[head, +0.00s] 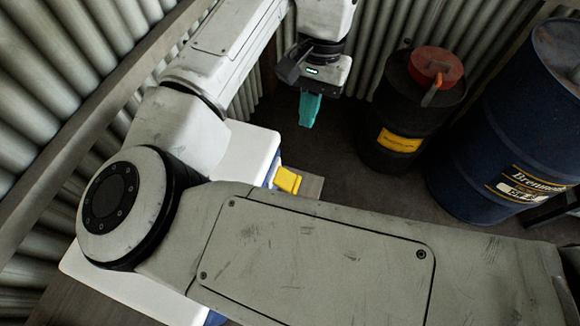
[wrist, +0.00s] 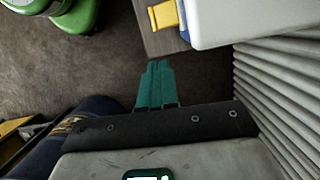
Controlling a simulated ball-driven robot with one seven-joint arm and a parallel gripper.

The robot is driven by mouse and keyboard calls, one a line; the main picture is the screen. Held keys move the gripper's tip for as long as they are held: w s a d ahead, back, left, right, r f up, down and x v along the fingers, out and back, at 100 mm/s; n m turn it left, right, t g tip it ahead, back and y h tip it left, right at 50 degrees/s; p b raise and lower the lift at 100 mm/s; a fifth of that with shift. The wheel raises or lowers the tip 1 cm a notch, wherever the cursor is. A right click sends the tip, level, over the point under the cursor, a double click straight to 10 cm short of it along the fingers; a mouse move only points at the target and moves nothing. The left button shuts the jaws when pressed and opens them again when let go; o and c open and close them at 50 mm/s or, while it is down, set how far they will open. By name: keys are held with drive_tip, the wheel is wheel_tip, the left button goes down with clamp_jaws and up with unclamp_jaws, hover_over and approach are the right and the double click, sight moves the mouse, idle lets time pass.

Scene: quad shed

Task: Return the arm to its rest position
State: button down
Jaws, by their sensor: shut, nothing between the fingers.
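My gripper (head: 309,109) hangs from the arm at the upper middle of the head view, with teal fingers pointing down. The fingers are together and empty. They also show in the wrist view (wrist: 158,72), above dark floor and apart from everything around them. My white arm is bent and fills much of the head view, hiding part of what lies below it.
A white box (head: 252,150) with a yellow latch (head: 287,180) stands on a wooden surface (head: 310,187) under my arm. A black drum (head: 385,110) and a blue drum (head: 470,150) stand right. Corrugated walls (head: 50,60) are close. A green object (wrist: 65,15) shows in the wrist view.

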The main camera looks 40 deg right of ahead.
drive_tip(key=s+d+f+n+t+h, duration=0.15)
drive_tip(key=d+h, duration=0.25)
drive_tip(key=d, duration=0.6)
drive_tip(key=s+d+f+n+t+h, duration=0.1)
drive_tip(key=d+f+n+t+h, duration=0.2)
drive_tip(key=d, duration=0.7)
drive_tip(key=s+a+f+n+g+y, duration=0.2)
drive_tip(key=s+a+f+n+y, duration=0.2)
drive_tip(key=s+a+f, duration=1.2)
wheel_tip(320, 180, down, 3)
drive_tip(key=s+n, duration=0.1)
drive_tip(key=n, duration=0.1)
drive_tip(key=shift+a+n, duration=0.35)
drive_tip(key=shift+r, duration=0.1)
